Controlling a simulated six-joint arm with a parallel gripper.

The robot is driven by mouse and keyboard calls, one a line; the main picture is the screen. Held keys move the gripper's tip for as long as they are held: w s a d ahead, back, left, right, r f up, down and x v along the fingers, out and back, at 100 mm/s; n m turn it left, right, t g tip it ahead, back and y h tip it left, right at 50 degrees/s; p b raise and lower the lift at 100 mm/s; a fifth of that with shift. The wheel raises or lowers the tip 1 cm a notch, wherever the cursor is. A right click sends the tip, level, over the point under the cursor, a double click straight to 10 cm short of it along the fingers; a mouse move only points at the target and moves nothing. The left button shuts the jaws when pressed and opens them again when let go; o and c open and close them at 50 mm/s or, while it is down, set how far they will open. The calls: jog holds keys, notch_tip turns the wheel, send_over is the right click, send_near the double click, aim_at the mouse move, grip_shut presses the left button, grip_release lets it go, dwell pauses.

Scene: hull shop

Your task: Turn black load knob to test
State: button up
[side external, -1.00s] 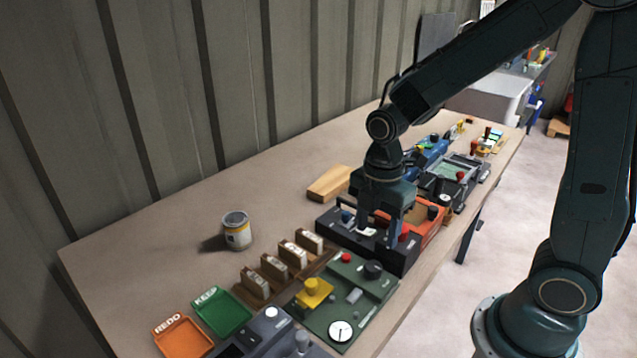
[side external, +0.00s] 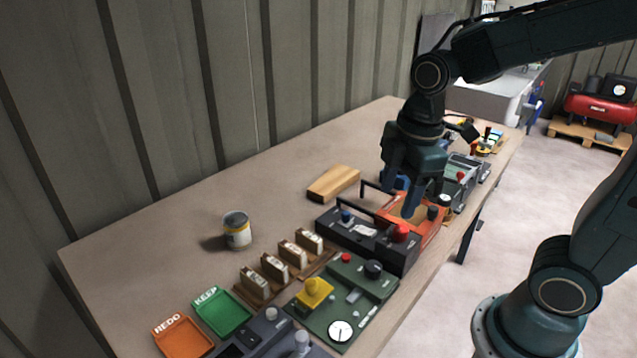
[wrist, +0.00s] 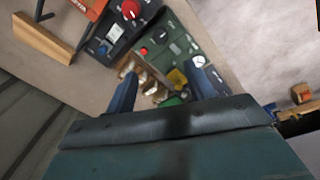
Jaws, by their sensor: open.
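A black knob (side external: 373,269) sits at the far right corner of a green panel (side external: 325,318). In the wrist view the black knob (wrist: 161,37) shows on the green panel (wrist: 181,48), beyond my fingers. I cannot read its markings or setting.
A dark box (side external: 362,240) with a red knob (side external: 399,233) and a handle stands between my gripper and the green panel. The table's left rear is mostly clear.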

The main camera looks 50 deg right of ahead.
jog(key=s+r+m+t, duration=0.4)
jog(key=s+m, duration=0.4)
jog(key=m, duration=0.3)
jog(key=shift+s+d+r+m, duration=0.3)
jog(key=shift+r+m, duration=0.1)
jog(key=shift+r, duration=0.4)
jog(key=shift+c, duration=0.4)
dwell(1.6)
